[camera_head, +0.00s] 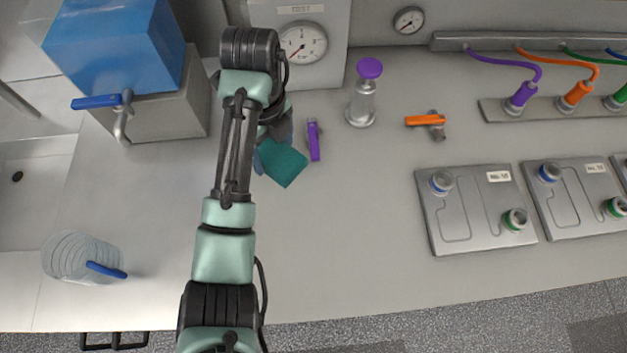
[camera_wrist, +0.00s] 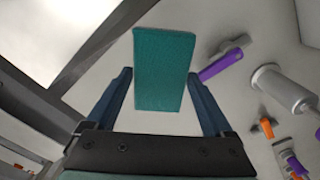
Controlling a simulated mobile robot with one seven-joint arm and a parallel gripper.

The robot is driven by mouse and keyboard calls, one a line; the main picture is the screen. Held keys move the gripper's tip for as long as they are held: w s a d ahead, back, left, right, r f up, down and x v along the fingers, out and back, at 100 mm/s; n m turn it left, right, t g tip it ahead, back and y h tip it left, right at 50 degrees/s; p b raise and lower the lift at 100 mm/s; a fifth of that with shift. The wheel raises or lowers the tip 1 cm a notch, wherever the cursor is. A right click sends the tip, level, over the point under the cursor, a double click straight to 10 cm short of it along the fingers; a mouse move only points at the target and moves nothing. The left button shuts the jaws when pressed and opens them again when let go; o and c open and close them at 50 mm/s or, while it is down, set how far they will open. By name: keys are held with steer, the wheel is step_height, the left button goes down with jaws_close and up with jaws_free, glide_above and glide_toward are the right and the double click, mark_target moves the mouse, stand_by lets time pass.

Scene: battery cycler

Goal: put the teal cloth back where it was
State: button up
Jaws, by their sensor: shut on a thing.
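The teal cloth (camera_head: 283,163) is a flat, stiff-looking square near the back left of the bench in the head view. In the wrist view the teal cloth (camera_wrist: 163,68) stands between the two blue fingers of my gripper (camera_wrist: 164,100). My gripper (camera_head: 268,158) is shut on it, mostly hidden under my arm in the head view. I cannot tell whether the cloth touches the bench.
A purple-handled valve (camera_head: 314,141) lies just right of the cloth. A purple-knobbed cylinder (camera_head: 363,92) and an orange-handled valve (camera_head: 428,121) stand further right. A blue box (camera_head: 115,45) on a grey block is at left.

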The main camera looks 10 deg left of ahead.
steer(key=shift+f, duration=0.25)
step_height(320, 180, down, 9)
steer(key=shift+a+f, duration=0.1)
steer(key=shift+f, duration=0.05)
steer(key=shift+f+b, duration=0.2)
steer(key=shift+b, duration=0.1)
steer(key=o, duration=1.1)
steer(key=shift+c, duration=0.2)
steer(key=shift+r, duration=0.1)
step_height(320, 180, up, 12)
steer(key=shift+r+p, duration=0.15)
steer(key=shift+p, duration=1)
